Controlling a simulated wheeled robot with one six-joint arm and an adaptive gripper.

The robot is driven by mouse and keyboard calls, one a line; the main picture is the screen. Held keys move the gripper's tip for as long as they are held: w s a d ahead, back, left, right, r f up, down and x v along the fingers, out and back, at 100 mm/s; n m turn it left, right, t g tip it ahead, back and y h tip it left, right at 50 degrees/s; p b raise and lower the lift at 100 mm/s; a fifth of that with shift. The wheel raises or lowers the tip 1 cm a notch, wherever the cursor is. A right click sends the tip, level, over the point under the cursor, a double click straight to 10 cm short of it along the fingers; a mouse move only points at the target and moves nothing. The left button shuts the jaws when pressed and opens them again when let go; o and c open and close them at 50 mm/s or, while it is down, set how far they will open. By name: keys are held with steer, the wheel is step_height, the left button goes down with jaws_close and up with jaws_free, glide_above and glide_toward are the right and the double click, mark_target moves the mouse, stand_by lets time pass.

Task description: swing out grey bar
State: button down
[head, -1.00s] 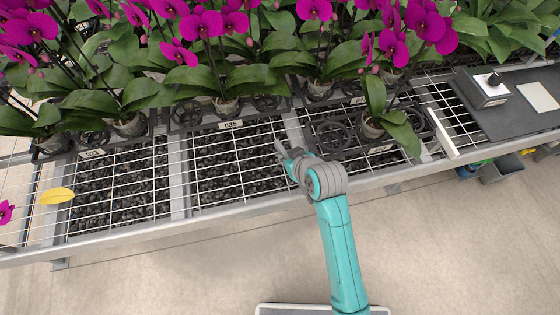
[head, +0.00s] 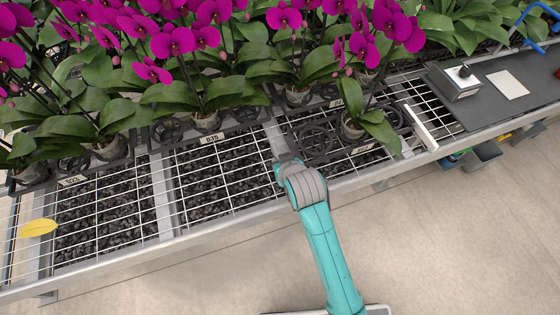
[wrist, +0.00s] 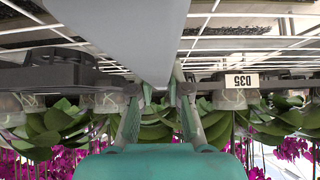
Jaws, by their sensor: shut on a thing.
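A grey bar (wrist: 140,35) fills the upper middle of the wrist view and narrows towards my fingertips. My gripper (wrist: 158,92) is shut on its far end, a finger on either side. In the head view my gripper (head: 284,168) is over the bench, at the near end of a grey strip (head: 272,137) between two mesh panels. My own wrist hides the fingertips there, so the grasp itself does not show in that view.
Potted orchids in black trays (head: 312,138) stand just behind my gripper. A label reading 035 (wrist: 241,80) is close by. The floor (head: 450,240) in front is clear.

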steer(key=c, duration=1.1)
jaws_free()
steer(key=shift+d, duration=0.1)
steer(key=v, duration=1.2)
steer(key=shift+f, duration=0.15)
